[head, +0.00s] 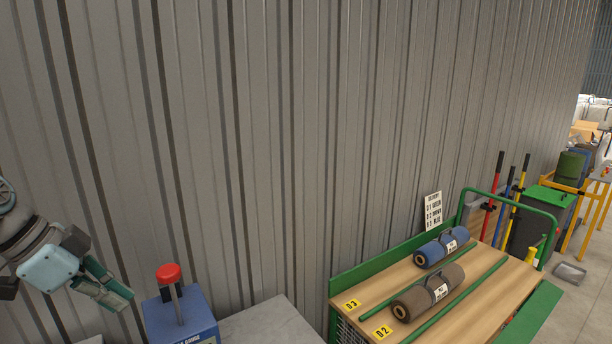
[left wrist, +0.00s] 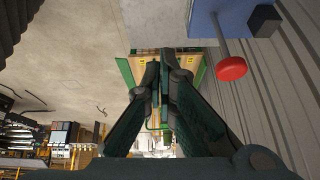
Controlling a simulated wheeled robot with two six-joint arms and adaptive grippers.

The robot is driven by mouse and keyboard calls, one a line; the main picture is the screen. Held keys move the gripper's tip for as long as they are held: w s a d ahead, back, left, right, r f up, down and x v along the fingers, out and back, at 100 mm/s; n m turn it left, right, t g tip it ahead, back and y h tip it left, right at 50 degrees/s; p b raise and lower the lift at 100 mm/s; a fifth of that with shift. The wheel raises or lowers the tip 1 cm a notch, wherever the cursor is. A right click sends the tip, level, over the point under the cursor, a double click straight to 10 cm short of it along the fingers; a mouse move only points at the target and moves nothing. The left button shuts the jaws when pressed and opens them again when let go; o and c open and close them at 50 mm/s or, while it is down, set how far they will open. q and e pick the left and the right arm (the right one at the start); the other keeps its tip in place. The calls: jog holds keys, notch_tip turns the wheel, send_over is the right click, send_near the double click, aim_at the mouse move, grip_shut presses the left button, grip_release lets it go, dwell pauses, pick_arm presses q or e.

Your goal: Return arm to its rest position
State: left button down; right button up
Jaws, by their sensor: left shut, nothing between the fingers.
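My left gripper (head: 112,292) is at the lower left of the head view, next to a blue box (head: 182,318) with a red knob (head: 168,273) on a grey stem. Its fingers are shut and empty; the closed fingers also show in the left wrist view (left wrist: 158,75). The red knob appears at the right of the left wrist view (left wrist: 231,69), apart from the fingers. My right gripper is in neither view.
A wooden cart (head: 488,290) with green rails holds a blue roll (head: 441,248) and a brown roll (head: 428,292), each with a handle. A corrugated grey wall (head: 270,130) stands behind. A grey surface (head: 262,322) lies right of the blue box. Long-handled tools (head: 507,195) stand farther right.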

pick_arm(q)
jog(key=w+a+f+n+t+y, duration=0.1)
jog(key=a+f+n+t, duration=0.15)
jog(key=f+t, duration=0.45)
jog(key=w+a+f+n+t+y, duration=0.1)
jog(key=a+f+n+t+y, duration=0.15)
jog(key=f, duration=0.75)
jog(key=s+d+f+n+g+y, duration=0.3)
jog(key=s+f+n+g+y, duration=0.15)
jog(key=s+f, duration=0.75)
jog(key=s+d+f+g+h, duration=0.3)
jog(key=s+d+f+g, duration=0.25)
jog(key=s+d, duration=0.55)
jog(key=s+a+f+b, duration=0.1)
jog(key=a+f+b, duration=0.1)
jog(key=f, duration=1.1)
jog(key=s+a+f+b, duration=0.1)
jog(key=s+f, duration=0.1)
jog(key=f, duration=1)
jog(key=s+f+g+b, duration=0.1)
jog(key=s+f+g, duration=0.1)
jog(key=s+f, duration=1)
jog(key=shift+s+a+n+b, duration=0.35)
jog(key=shift+n, duration=0.1)
